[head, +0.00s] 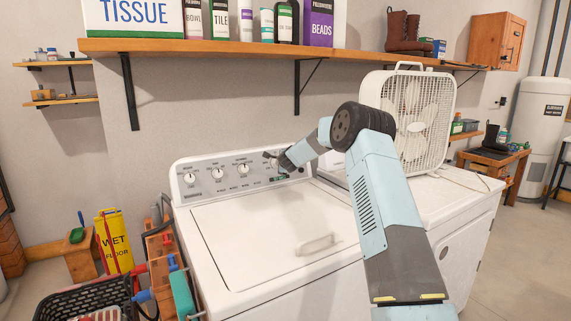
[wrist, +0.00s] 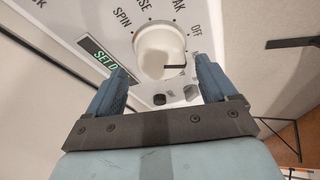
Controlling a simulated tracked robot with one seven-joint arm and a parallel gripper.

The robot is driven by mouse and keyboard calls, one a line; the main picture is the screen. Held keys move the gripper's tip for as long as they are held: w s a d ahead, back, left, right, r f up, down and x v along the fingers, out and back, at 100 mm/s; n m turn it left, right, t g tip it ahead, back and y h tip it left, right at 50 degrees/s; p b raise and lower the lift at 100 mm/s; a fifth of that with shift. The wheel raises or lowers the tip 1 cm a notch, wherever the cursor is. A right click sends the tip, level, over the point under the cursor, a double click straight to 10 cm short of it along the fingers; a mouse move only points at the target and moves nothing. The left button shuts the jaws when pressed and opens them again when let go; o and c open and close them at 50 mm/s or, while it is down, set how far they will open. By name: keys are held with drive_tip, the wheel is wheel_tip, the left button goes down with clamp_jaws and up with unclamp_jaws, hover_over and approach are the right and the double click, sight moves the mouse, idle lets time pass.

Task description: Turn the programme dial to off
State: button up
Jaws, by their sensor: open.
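The programme dial (wrist: 158,48) is a round white knob on the washer's control panel (head: 214,187). In the wrist view, "SPIN" is printed at its upper left and "OFF" at its upper right, with other words partly cut off above. A dark mark shows on its lower right side; I cannot tell for sure where the dial points. My gripper (wrist: 161,66) is open, with one blue finger on each side of the dial's lower part; contact is unclear. In the head view my gripper (head: 276,160) is at the panel's right end and partly hides the dial.
A green-lit display (wrist: 99,58) is left of the dial. Several smaller knobs (head: 218,174) line the panel's left. A wooden shelf (head: 210,46) with bottles and boxes hangs above. A box fan (head: 412,110) stands on the machine to the right.

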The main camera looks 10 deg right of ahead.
drive_tip(key=v, duration=1.1)
drive_tip(key=shift+s, duration=0.2)
